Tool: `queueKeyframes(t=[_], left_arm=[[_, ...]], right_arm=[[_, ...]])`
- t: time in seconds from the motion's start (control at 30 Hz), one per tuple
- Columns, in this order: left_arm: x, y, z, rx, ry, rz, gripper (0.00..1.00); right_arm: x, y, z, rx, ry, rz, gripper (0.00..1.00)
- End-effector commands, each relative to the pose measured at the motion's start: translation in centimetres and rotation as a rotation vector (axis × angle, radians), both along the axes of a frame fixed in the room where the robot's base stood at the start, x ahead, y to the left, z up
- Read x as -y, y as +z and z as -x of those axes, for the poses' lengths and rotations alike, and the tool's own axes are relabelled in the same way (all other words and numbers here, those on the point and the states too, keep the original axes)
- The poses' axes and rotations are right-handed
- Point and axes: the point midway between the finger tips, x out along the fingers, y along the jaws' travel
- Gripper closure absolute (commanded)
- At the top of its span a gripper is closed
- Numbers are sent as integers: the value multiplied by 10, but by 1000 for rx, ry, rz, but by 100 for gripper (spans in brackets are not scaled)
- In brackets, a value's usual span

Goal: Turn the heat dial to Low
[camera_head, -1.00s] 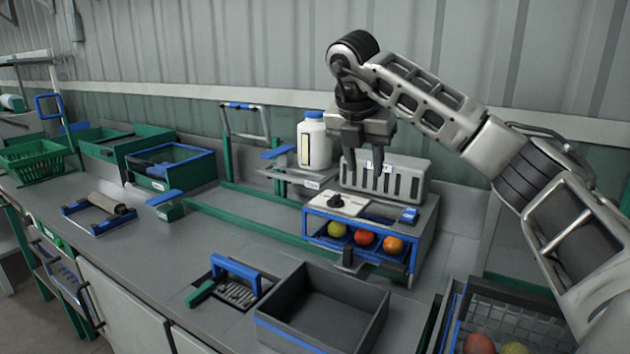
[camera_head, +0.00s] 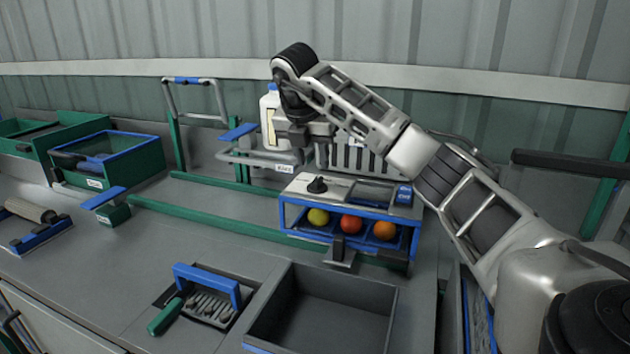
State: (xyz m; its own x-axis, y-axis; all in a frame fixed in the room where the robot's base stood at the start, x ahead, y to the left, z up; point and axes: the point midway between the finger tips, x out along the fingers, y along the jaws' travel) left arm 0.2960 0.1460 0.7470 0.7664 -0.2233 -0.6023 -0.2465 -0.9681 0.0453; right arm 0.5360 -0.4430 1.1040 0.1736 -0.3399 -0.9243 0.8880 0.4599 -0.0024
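The heat dial (camera_head: 317,185) is a small black knob on the white top panel of a blue-framed grey box (camera_head: 283,212). Its setting marks are too small to read. My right gripper (camera_head: 309,158) points down from above, just behind and slightly left of the dial. Its dark fingers look apart and empty, with a visible gap to the knob. They blend partly with the grey slotted housing behind. My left gripper is not in view.
A yellow, a red and an orange fruit (camera_head: 351,223) sit in the box front. A blue switch (camera_head: 403,195) is right of the dial. A white bottle (camera_head: 268,122) stands close behind the gripper.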

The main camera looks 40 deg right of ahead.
Motion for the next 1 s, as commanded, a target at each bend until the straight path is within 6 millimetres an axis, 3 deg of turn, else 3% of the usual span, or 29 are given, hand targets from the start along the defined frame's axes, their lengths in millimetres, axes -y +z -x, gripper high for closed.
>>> queueKeyframes(t=[0.3, 0.7, 0.73, 0.87, 1.0], left_arm=[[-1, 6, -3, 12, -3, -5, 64], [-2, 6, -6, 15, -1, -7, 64], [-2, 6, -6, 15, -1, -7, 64], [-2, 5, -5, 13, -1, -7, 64], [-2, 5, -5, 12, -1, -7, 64]], right_arm=[[17, -44, -8, 0, 0, -1, 64], [20, -52, -10, 2, -1, 0, 64], [20, -52, -10, 2, -1, 0, 66], [20, -52, -10, 2, -1, 0, 100], [20, -52, -10, 1, 0, 0, 100]])
